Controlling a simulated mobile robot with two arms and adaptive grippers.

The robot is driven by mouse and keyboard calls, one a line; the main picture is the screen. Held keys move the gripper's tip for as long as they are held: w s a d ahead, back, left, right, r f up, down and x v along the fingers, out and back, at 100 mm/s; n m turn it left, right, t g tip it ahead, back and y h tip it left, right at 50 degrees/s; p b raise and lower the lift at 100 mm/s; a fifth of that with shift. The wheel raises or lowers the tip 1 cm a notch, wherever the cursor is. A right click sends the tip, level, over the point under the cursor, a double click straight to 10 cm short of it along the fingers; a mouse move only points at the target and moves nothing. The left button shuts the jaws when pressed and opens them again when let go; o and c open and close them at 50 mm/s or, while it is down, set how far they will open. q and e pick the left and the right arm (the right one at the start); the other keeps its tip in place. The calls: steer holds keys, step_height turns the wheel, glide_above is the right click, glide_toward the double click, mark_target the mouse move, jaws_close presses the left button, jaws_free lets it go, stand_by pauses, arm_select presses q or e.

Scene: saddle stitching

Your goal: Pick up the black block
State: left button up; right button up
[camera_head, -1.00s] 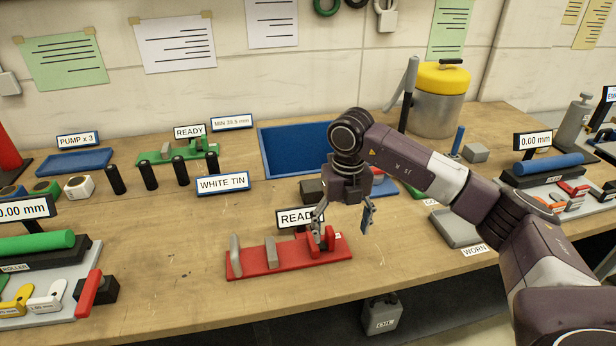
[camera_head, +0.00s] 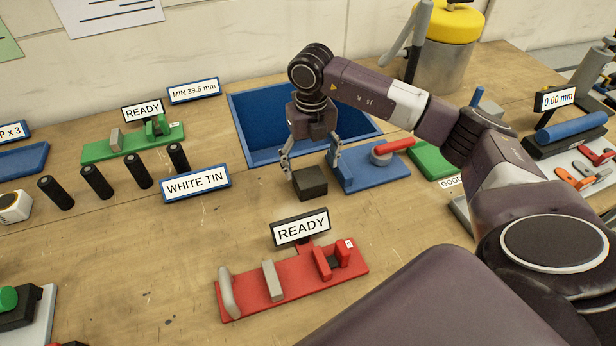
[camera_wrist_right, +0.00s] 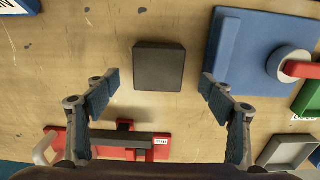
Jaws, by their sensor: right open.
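The black block (camera_head: 310,182) is a dark, square block lying flat on the wooden table, just in front of the blue tray. My right gripper (camera_head: 312,168) is open and empty above it, with one finger to each side in the head view. In the right wrist view the block (camera_wrist_right: 160,66) lies ahead of the spread fingertips (camera_wrist_right: 156,92), roughly centred between them and clear of both. My left gripper is not in view.
A blue fixture (camera_head: 372,172) with a red handle stands close to the right of the block. A red fixture (camera_head: 293,286) with a READY sign (camera_head: 301,228) stands in front. The blue tray (camera_head: 240,130) is behind. Several black cylinders (camera_head: 97,181) stand at left.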

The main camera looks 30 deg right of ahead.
mark_target(309, 176)
steer(key=shift+s+f+p, duration=0.15)
steer(key=shift+f+p, duration=0.2)
steer(key=f+p, duration=0.1)
steer(key=f, duration=0.3)
steer(key=shift+w+a+f+p, duration=0.1)
steer(key=shift+w+f+p, duration=0.1)
steer(key=shift+p, duration=0.15)
steer(key=c, duration=1.6)
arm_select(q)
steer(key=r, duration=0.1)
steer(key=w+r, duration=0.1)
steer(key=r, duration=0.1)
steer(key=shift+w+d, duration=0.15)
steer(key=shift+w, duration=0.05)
arm_select(e)
steer(key=shift+c, duration=0.3)
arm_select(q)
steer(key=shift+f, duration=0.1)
arm_select(e)
steer(key=shift+w+r, duration=0.1)
